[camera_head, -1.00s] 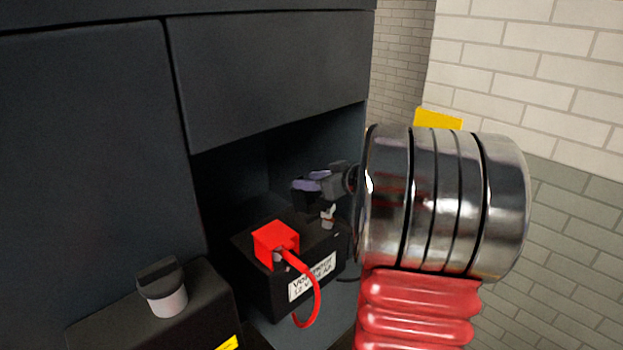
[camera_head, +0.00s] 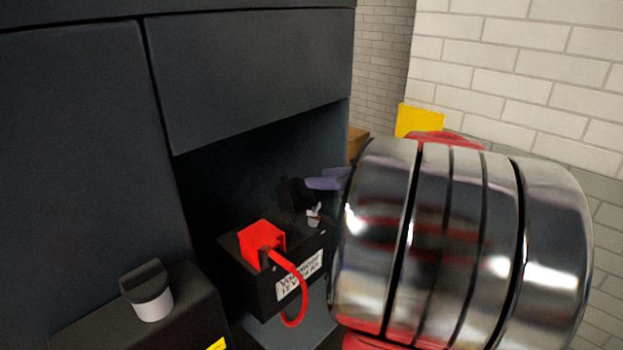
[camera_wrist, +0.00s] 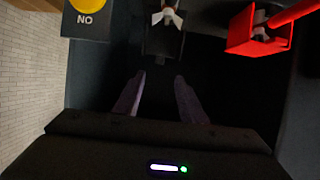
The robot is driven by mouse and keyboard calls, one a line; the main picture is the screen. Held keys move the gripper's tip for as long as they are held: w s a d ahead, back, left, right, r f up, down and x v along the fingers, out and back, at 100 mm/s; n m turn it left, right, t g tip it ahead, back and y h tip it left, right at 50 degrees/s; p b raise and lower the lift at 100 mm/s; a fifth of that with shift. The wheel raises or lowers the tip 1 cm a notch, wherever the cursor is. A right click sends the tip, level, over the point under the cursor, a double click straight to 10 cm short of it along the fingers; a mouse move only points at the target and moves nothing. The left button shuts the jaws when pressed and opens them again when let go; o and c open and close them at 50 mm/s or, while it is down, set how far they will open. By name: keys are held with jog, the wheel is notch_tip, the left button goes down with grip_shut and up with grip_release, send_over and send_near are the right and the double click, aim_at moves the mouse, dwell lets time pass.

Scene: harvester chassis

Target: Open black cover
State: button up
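The black cover (camera_head: 292,194) stands raised at the back of the battery (camera_head: 250,287), beside an exposed pale metal terminal (camera_head: 314,216). In the wrist view the black cover (camera_wrist: 163,42) lies just ahead of my fingertips, with the terminal (camera_wrist: 166,15) beyond it. My gripper (camera_wrist: 160,75) has its two purple fingers apart with an empty gap between them. In the head view my gripper (camera_head: 325,181) is right of the cover and seems apart from it. My large metal wrist hides the battery's right side.
A red cover (camera_head: 262,242) with a red cable (camera_head: 300,290) sits at the battery's front left. Dark chassis panels (camera_head: 250,75) overhang the recess. A black box with a grey knob (camera_head: 150,295) is at lower left. The wrist view shows a yellow button marked NO (camera_wrist: 88,8).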

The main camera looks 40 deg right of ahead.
jog(key=shift+v, duration=1.3)
